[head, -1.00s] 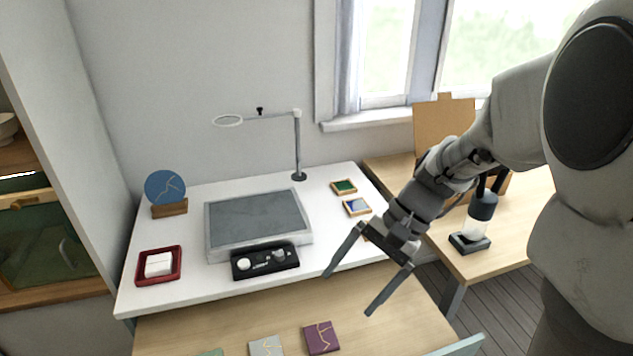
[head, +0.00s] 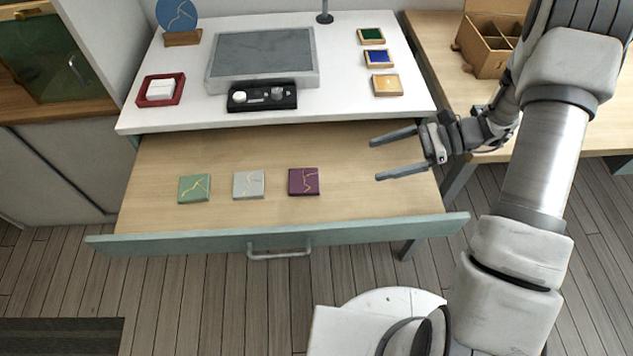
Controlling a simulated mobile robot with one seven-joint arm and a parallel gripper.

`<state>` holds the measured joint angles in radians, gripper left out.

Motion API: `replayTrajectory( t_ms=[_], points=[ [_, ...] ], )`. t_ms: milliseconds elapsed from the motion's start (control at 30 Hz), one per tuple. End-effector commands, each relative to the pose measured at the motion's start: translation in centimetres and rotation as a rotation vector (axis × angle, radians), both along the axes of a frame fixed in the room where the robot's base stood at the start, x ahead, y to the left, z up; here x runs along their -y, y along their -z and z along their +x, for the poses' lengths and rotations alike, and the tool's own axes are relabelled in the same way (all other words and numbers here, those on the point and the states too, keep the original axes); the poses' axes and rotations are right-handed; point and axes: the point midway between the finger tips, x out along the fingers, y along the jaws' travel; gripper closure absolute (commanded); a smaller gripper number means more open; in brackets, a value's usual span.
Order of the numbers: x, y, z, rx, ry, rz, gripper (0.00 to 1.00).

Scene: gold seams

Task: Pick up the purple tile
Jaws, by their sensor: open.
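The purple tile (head: 303,181) with gold seams lies flat in the open drawer (head: 350,200), the rightmost of three tiles. A pale grey tile (head: 248,184) lies to its left, and a green tile (head: 194,188) lies further left. My gripper (head: 373,159) is over the right part of the drawer, to the right of the purple tile and apart from it. Its two fingers are spread, point left, and hold nothing.
The white tabletop (head: 210,113) behind the drawer carries a grey slab (head: 262,55), a black tray (head: 262,107), a red tray (head: 180,94), a blue disc on a stand (head: 177,14) and small framed squares (head: 386,85). A divided box (head: 487,46) stands on the right table.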

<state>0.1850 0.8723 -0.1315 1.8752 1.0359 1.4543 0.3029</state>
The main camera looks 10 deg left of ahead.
Motion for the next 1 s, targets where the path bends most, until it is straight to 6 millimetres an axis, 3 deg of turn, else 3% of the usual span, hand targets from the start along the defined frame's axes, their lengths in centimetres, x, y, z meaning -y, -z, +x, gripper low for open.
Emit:
replayTrajectory(
  t_ms=[167,600,1000],
  points=[
    [-1.3,1.0,-0.2,-0.01,0.006,0.006,0.0],
    [-9.5,4.4,-1.9,-0.008,0.004,0.004,0.0],
    [-12.9,5.9,-2.8,-0.009,0.002,0.003,0.0]
  ],
)
